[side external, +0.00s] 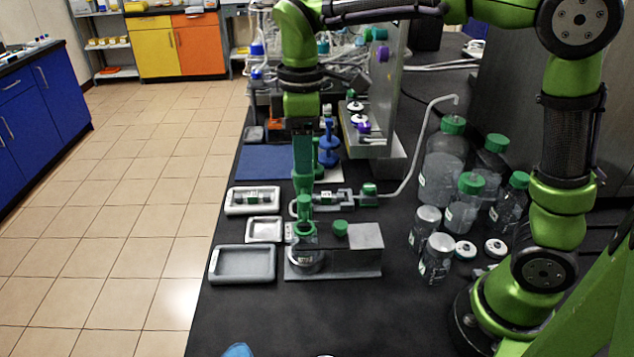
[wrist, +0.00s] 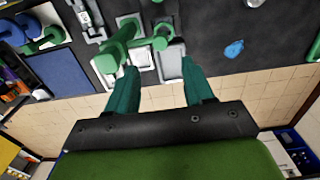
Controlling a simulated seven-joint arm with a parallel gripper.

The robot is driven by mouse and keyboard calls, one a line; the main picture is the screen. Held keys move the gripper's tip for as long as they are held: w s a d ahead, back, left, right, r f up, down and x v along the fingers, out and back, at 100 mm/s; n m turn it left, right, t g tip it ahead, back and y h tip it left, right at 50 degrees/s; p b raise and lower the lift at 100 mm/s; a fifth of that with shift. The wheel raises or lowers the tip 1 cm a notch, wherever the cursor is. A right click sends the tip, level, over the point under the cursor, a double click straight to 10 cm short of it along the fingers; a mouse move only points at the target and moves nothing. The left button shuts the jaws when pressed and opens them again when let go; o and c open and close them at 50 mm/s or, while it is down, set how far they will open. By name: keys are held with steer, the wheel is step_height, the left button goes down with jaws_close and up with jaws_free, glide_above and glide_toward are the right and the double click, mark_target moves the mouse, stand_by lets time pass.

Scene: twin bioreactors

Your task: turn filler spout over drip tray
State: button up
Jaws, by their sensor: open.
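The filler stands on a grey base plate (side external: 350,272), with a grey block, a green knob (side external: 340,228) and a clear jar (side external: 305,262). A green upright part, which looks like the filler spout (side external: 304,212), rises by the jar; a long green arm (wrist: 120,45) shows in the wrist view. A grey rectangular tray (side external: 245,264), probably the drip tray, lies left of the base; a smaller pale tray (side external: 263,229) lies behind it. My gripper (side external: 303,190) is open, pointing down above the green part. In the wrist view its fingers (wrist: 162,72) are apart, with nothing gripped between them.
Clear bottles with green caps (side external: 465,190) stand to the right, near my arm. Behind the filler are a loaded tray (side external: 253,200), a pump with a bent tube (side external: 405,185) and a blue mat (side external: 268,162). The black bench front is mostly clear, except a blue item (side external: 237,350).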

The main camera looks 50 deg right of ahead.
mark_target(305, 198)
step_height(305, 198, down, 9)
steer(key=shift+f, duration=0.1)
stand_by(0.3)
jaws_close()
